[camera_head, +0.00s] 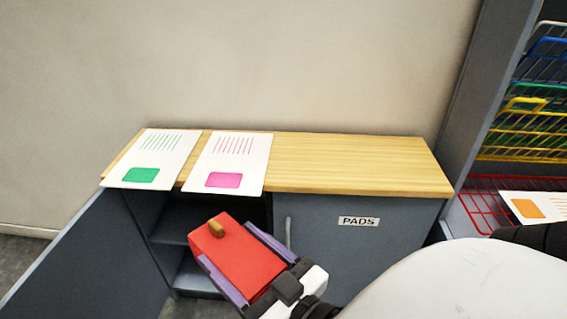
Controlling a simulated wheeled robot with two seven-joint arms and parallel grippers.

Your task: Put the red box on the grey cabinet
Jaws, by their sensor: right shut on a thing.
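The red box (236,254) has a small brown knob on its top. My right gripper (238,262) is shut on the red box, with a purple finger along each side of it. The box is tilted in the picture and is in front of the grey cabinet (343,261). The cabinet has a wooden top (345,162), a closed right door labelled PADS and an open left side with shelves. The box appears apart from the cabinet. My left gripper is not in view.
Two sheets, one with a green patch (152,160) and one with a pink patch (229,162), lie on the left of the top. The right of the top is clear. The open left door (85,265) juts forward. A rack with coloured wire trays (520,150) stands right.

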